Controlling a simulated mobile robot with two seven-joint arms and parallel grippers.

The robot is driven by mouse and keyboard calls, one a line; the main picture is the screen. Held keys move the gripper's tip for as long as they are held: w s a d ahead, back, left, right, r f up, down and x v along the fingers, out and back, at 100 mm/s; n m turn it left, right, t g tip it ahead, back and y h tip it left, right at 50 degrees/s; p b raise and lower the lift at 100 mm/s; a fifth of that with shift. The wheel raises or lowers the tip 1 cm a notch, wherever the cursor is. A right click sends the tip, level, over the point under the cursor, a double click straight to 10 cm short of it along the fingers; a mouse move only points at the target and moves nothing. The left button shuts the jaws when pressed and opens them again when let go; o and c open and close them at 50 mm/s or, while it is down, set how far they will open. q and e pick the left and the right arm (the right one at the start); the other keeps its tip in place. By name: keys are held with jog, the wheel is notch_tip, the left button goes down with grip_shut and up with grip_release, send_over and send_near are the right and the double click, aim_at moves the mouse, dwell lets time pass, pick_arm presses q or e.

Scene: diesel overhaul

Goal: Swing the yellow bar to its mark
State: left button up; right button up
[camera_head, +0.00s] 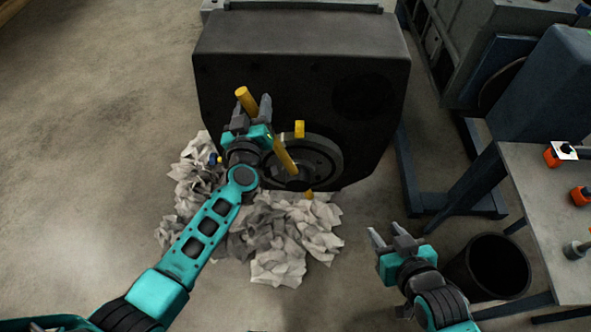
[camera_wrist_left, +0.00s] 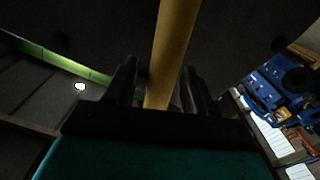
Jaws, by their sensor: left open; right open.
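The yellow bar (camera_head: 283,157) slants up and left from the hub of a round flywheel (camera_head: 318,152) on the front of a dark engine block (camera_head: 300,60). A small yellow mark (camera_head: 299,129) sits on the flywheel's upper rim, right of the bar. My left gripper (camera_head: 252,108) is open at the bar's upper part. In the left wrist view, the bar (camera_wrist_left: 172,55) passes between the open fingers (camera_wrist_left: 160,85); whether they touch it I cannot tell. My right gripper (camera_head: 388,234) is open and empty, low at the right, apart from the engine.
Crumpled pale rags (camera_head: 285,240) lie on the floor below the engine. A black bin (camera_head: 498,266) stands right of my right gripper. A grey table (camera_head: 550,205) with orange items is at the right edge. The floor at left is clear.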

pick_arm(q)
jog(key=s+p, duration=0.3)
jog(key=s, duration=0.3)
jog(key=shift+s+a, duration=0.15)
jog(key=shift+s, duration=0.35)
pick_arm(e)
notch_tip(320, 180, up, 3)
jog(key=shift+f, duration=0.1)
